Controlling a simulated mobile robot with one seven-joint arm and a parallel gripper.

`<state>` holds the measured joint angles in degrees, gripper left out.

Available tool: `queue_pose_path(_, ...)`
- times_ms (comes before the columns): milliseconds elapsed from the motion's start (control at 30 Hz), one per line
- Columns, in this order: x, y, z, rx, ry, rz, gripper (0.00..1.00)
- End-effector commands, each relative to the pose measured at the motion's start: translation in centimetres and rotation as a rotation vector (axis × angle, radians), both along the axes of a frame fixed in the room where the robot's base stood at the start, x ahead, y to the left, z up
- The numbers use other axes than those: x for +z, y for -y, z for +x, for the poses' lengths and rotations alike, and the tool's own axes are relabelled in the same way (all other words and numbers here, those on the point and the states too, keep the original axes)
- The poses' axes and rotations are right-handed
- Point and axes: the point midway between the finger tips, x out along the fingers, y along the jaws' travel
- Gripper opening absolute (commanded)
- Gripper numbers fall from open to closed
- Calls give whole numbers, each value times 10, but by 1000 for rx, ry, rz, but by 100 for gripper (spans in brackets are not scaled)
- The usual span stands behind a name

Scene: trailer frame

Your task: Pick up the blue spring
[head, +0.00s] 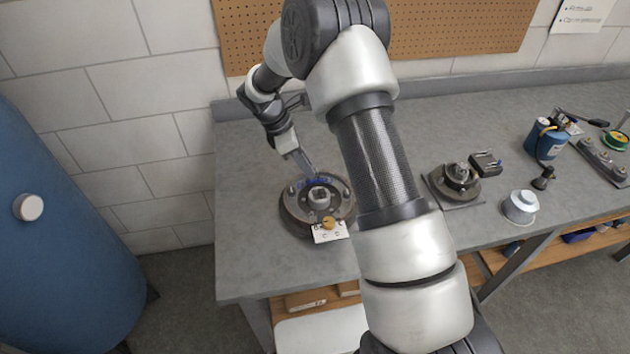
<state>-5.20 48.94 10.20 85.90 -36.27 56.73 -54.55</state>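A small blue thing that looks like the blue spring (318,181) lies across the far part of the round brake assembly (340,216) on the workbench. My gripper (308,172) reaches down to it from the upper left, with its fingertips right at or just above the blue spring. Contact cannot be told at this size. The finger gap is not clear, so I cannot tell whether the gripper is open or shut. My own arm crosses the middle of the view and hides part of the bench right of the assembly.
A white tag (330,233) with a yellowish piece lies at the assembly's front edge. The bench (250,250) is bare at left. A blue tank (60,240) stands left.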

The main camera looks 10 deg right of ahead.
Motion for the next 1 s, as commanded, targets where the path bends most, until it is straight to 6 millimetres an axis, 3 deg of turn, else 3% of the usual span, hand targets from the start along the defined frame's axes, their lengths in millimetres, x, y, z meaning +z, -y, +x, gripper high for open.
queue_pose_path(133, -9, 3, 0, -1, -1, 0, 21)
queue_pose_path(400, -45, 15, 3, -1, -1, 0, 21)
queue_pose_path(733, -52, 18, 4, -1, 1, 0, 21)
queue_pose_path(867, -52, 18, 4, -1, 1, 0, 0)
queue_pose_path(1000, -51, 18, 4, -1, 1, 0, 0)
